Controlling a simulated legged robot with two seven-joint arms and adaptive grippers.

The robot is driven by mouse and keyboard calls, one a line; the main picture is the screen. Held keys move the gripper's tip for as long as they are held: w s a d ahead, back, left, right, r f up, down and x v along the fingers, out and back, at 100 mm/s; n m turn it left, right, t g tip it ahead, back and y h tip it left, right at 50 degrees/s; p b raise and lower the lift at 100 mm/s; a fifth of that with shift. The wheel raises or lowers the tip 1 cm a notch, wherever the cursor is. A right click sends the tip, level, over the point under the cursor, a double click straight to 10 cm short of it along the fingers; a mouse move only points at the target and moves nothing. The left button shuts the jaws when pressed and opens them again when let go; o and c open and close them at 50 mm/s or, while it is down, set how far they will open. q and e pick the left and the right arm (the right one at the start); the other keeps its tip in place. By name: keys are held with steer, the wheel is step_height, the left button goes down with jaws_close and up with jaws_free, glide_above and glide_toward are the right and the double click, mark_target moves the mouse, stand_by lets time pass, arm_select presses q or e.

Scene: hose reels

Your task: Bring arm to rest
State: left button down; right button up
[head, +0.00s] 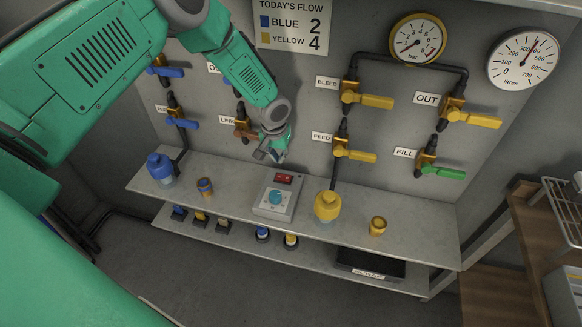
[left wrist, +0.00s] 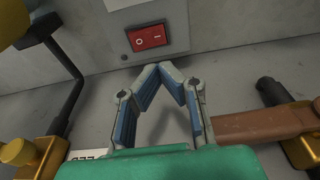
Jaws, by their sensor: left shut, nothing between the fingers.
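My left arm comes in from the upper left in the head view, with green links and grey joints. Its gripper (head: 268,155) hangs in front of the grey wall panel, above the grey control box (head: 278,196) on the shelf. In the left wrist view the gripper (left wrist: 162,72) has its blue-lined fingers meeting at the tips, with nothing held. The box's red rocker switch (left wrist: 147,37) shows beyond the fingertips, apart from them. A brown valve handle (left wrist: 250,122) lies just right of the fingers there. My right gripper is not seen.
Yellow-handled valves (head: 368,100) and a green one (head: 444,172) stick out of the panel right of my gripper. The shelf (head: 410,228) carries a blue bottle (head: 160,168), a yellow bottle (head: 327,207) and small fittings. A wooden unit (head: 535,235) stands at right.

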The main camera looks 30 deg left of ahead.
arm_select(q)
steer(key=shift+m+g+h, duration=0.4)
steer(key=shift+m+h, duration=0.2)
steer(key=shift+h, duration=0.3)
steer(key=s+d+f, duration=0.1)
steer(key=s+d, duration=0.1)
steer(key=s, duration=0.1)
steer(key=s+d+f, duration=0.2)
steer(key=s, duration=0.1)
steer(key=s+d+f, duration=0.1)
steer(key=s+d, duration=0.1)
steer(key=s, duration=0.2)
steer(key=shift+d+f, duration=0.15)
steer(key=shift+f, duration=0.25)
steer(key=s+d+f, duration=0.1)
steer(key=s+d, duration=0.2)
steer(key=s, duration=1.7)
steer(key=s+a+r+m+y, duration=0.1)
steer(key=s+a+r, duration=0.1)
steer(key=s, duration=0.3)
steer(key=s+a+r, duration=0.1)
steer(key=s+a, duration=0.1)
steer(key=s, duration=0.3)
step_height(320, 180, down, 14)
steer(key=w+d+m+b, duration=0.1)
steer(key=w+b, duration=0.1)
steer(key=b, duration=1.3)
steer(key=shift+w+d, duration=0.15)
steer(key=shift+d, duration=0.1)
